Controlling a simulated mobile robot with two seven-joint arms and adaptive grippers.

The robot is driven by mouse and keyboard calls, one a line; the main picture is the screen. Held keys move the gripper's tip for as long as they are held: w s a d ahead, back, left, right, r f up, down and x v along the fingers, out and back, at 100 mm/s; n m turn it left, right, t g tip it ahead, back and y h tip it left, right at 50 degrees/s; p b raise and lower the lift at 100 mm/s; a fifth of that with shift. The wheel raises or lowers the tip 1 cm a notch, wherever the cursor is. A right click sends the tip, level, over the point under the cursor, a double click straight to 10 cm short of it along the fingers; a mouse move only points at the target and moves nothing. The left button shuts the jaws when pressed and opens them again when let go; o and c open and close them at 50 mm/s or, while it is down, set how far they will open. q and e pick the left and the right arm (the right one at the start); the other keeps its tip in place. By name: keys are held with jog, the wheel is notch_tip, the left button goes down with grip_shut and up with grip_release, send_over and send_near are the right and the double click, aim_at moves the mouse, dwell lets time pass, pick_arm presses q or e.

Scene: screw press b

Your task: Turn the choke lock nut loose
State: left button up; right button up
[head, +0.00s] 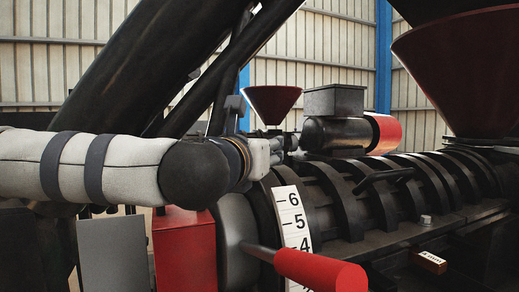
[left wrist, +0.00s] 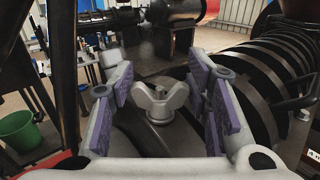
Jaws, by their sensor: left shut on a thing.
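The choke lock nut (left wrist: 160,102), a pale grey wing nut, stands on a dark machine part in the middle of the left wrist view. My left gripper (left wrist: 161,82) has its purple-padded fingers on both sides of the wings and is shut on it. In the head view my left gripper (head: 276,147) is at the end of the arm from the left, above the press's near end. The nut is hidden there behind the gripper and arm. My right gripper is in neither view.
A white number scale (head: 293,222) stands below my gripper, with a red-handled lever (head: 318,270) in front. The ribbed press barrel (head: 340,195) runs right. Red hoppers (head: 270,102) rise behind. A green bucket (left wrist: 17,131) is on the floor at left.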

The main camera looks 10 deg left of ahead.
pick_arm(q)
jog(key=o, duration=1.2)
jog(key=s, duration=0.8)
jog(key=s+a, duration=0.1)
jog(key=s, duration=0.3)
